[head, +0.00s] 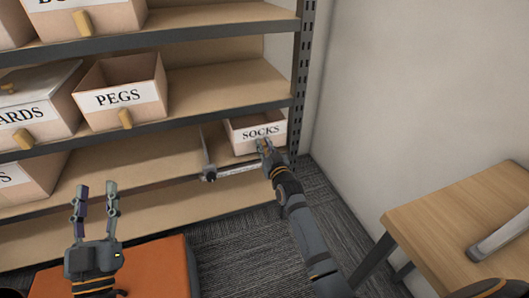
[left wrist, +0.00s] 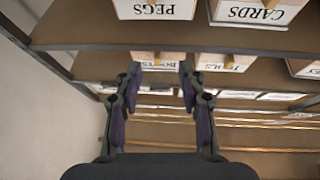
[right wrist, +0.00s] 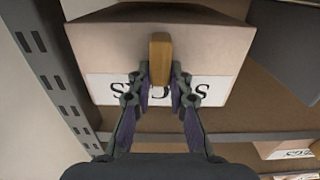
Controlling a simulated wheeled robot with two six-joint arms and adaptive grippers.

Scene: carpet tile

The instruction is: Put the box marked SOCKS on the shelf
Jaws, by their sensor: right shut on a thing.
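The SOCKS box (head: 243,141) is a tan open-topped bin with a white label, at the right end of the lower shelf bay (head: 130,177). It also fills the upper part of the right wrist view (right wrist: 215,55). My right gripper (head: 264,146) is shut on the wooden handle (right wrist: 160,50) at the box's front, and its fingers cover part of the label. I cannot tell whether the box's bottom rests fully on the board. My left gripper (head: 97,188) is open and empty, in front of the shelves at lower left.
The PEGS box (head: 142,78) and CARDS box (head: 38,92) stand one shelf higher. A thin grey divider-like piece (head: 207,150) stands left of the SOCKS box. The dark upright (head: 300,90) is close to its right. An orange surface (head: 165,265) and wooden table (head: 455,215) flank my arms.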

